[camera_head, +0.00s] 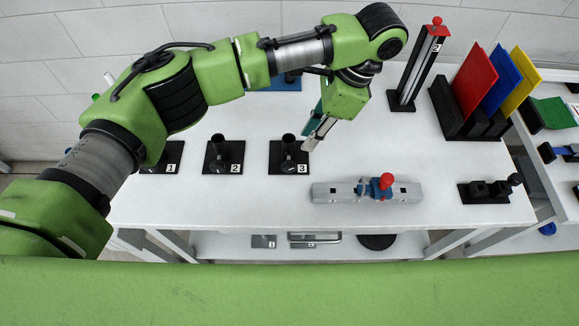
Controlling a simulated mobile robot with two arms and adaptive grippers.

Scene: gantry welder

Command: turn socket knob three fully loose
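Socket three (276,161) is a black plate with a short upright black cylinder and a white "3" label at its front right. A dark round part in front of the cylinder looks like its knob (288,167), but it is small and hard to make out. My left gripper (310,143) reaches down from the upper right, its fingertips just right of the cylinder and above the plate's right edge. No contact with the knob is visible. The finger gap is not clear from this angle. My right gripper is out of view.
Socket two (213,166) and socket one (148,170) stand to the left. A grey metal bar (340,191) with a blue and red clamp (384,183) lies front right. A numbered stand (405,100) and coloured panels (473,80) are at the back right. The white tabletop (240,215) is clear in front.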

